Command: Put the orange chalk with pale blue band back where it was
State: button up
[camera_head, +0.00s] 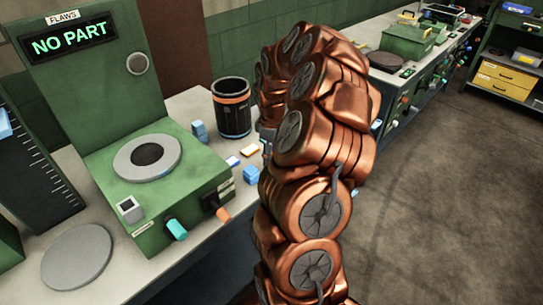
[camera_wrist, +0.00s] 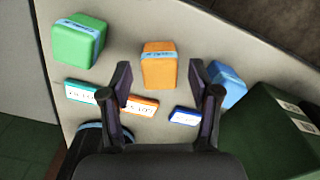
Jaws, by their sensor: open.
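The orange chalk with pale blue band (camera_wrist: 158,68) stands on the pale bench top in the wrist view. My gripper (camera_wrist: 160,75) is open, with one dark fingertip to the left of the chalk and one to the right. Gaps show between the chalk and both fingers, and nothing is held. An orange-edged label card (camera_wrist: 140,106) lies just below the chalk in the picture. In the head view my copper-coloured arm hides the gripper, and I cannot make out the orange chalk there.
A green block (camera_wrist: 80,42) stands left of the chalk and a blue block (camera_wrist: 228,84) right, near the right finger. Teal-edged (camera_wrist: 81,91) and blue-edged (camera_wrist: 185,116) cards lie nearby. A dark cup (camera_head: 232,112) and a green tester reading NO PART (camera_head: 190,185) stand on the bench.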

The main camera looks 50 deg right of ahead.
notch_tip(320, 180, up, 11)
jog(key=b, duration=0.2)
jog(key=a+r, duration=0.2)
jog(key=a, duration=1.1)
jog(key=s+a, duration=0.6)
jog(key=a, duration=0.4)
jog(key=s+a+f+m+g, duration=0.1)
jog(key=s+a, duration=0.3)
jog(key=s, duration=0.4)
jog(key=s+a+f+m, duration=0.3)
jog(key=s+a, duration=0.2)
jog(key=s, duration=0.4)
jog(key=shift+s+a+f+g, duration=0.3)
jog(key=shift+f+g, duration=0.1)
jog(key=shift+c, duration=0.2)
